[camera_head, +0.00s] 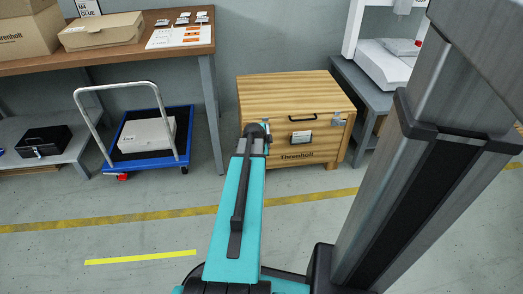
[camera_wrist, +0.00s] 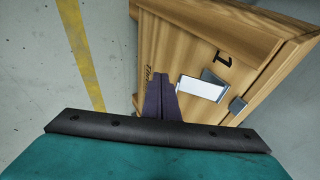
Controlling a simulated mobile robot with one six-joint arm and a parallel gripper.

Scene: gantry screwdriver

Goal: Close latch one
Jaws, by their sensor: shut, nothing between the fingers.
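A wooden crate (camera_head: 260,92) with a lid stands on the floor in the head view. A grey metal latch (camera_head: 338,119) shows at the right of its front. A second latch (camera_wrist: 237,104) is on the left side of the front; my arm's end partly hides it in the head view. My gripper (camera_wrist: 161,82) is shut and empty, in front of the crate's left front. Contact with the crate cannot be told.
The crate front has a black handle (camera_head: 302,117) and a white label (camera_head: 301,137). A blue trolley (camera_head: 115,165) with a box stands to the left. A workbench (camera_head: 110,50) is behind it, and a grey table (camera_head: 352,80) is at right. The floor in front is clear.

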